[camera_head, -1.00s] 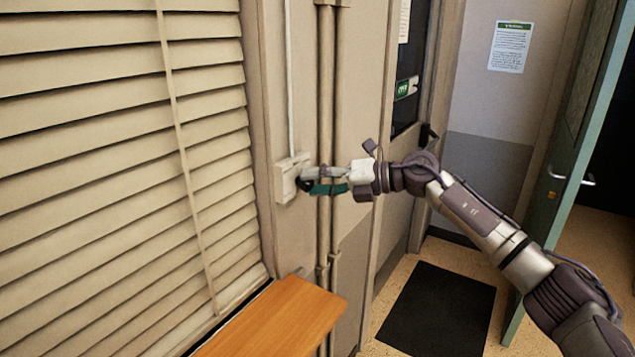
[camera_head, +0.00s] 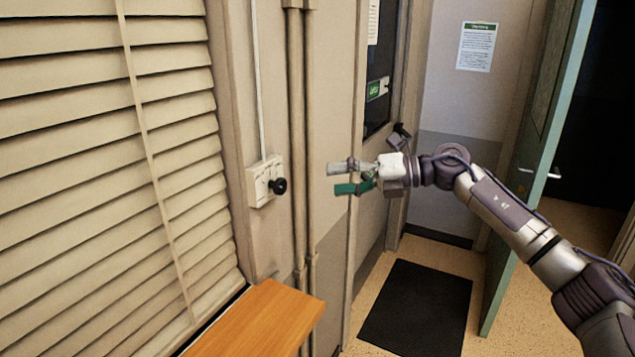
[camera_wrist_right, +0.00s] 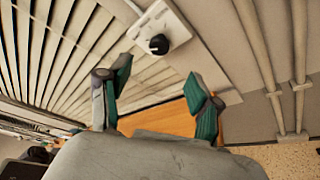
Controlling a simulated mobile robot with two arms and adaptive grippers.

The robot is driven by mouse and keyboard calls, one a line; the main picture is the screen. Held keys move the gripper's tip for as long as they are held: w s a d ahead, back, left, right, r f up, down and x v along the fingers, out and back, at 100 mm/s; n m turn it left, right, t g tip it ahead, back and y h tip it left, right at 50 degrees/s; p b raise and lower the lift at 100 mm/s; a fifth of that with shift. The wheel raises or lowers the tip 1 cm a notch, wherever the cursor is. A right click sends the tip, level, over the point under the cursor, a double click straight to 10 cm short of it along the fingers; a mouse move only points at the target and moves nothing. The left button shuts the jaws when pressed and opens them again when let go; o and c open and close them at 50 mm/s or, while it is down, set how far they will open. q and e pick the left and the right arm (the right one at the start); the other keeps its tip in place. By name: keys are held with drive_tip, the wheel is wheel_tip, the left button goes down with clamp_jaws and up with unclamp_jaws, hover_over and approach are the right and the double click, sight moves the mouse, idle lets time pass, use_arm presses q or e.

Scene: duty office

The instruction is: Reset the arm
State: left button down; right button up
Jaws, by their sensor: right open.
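My right gripper (camera_head: 350,178) is open and empty in the head view. It hangs in the air to the right of a white wall box (camera_head: 262,183) with a black knob (camera_head: 278,186), clear of both. In the right wrist view the two green-padded fingers of the right gripper (camera_wrist_right: 155,98) stand wide apart. The wall box (camera_wrist_right: 172,24) and its black knob (camera_wrist_right: 159,44) show beyond the fingers there, with nothing between the fingertips. My left gripper is not in view.
Window blinds (camera_head: 110,150) cover the left side, above a wooden ledge (camera_head: 262,318). Vertical pipes (camera_head: 298,130) run up the wall beside the box. A green door (camera_head: 530,150) stands open at the right. A black mat (camera_head: 415,308) lies on clear floor.

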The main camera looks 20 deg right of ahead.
drive_tip(key=shift+s+d+r, duration=0.1)
drive_tip(key=shift+s+d, duration=0.25)
drive_tip(key=shift+d, duration=0.15)
